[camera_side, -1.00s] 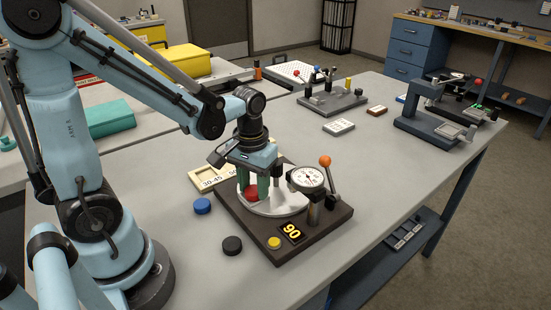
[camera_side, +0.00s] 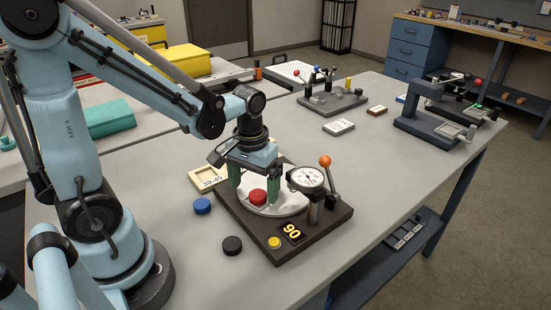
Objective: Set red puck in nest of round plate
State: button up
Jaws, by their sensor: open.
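The red puck (camera_side: 258,197) sits on the white round plate (camera_side: 290,206), toward its left part. Whether it lies down inside the nest I cannot tell, as the nest is hidden. The plate is mounted on a dark base block. My gripper (camera_side: 255,196) is over the plate, its green fingers apart on either side of the puck, pointing down. The gripper is open and the puck shows between the fingers.
A dial gauge (camera_side: 306,179) and an orange-knobbed lever (camera_side: 325,162) stand close right of my gripper. A blue puck (camera_side: 202,206), a black puck (camera_side: 232,245) and a yellow button (camera_side: 274,243) are nearby. A cream tray (camera_side: 208,178) lies behind left.

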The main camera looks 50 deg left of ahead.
aim_at(254, 190)
jog(key=shift+r, duration=2.4)
notch_tip(254, 190, up, 12)
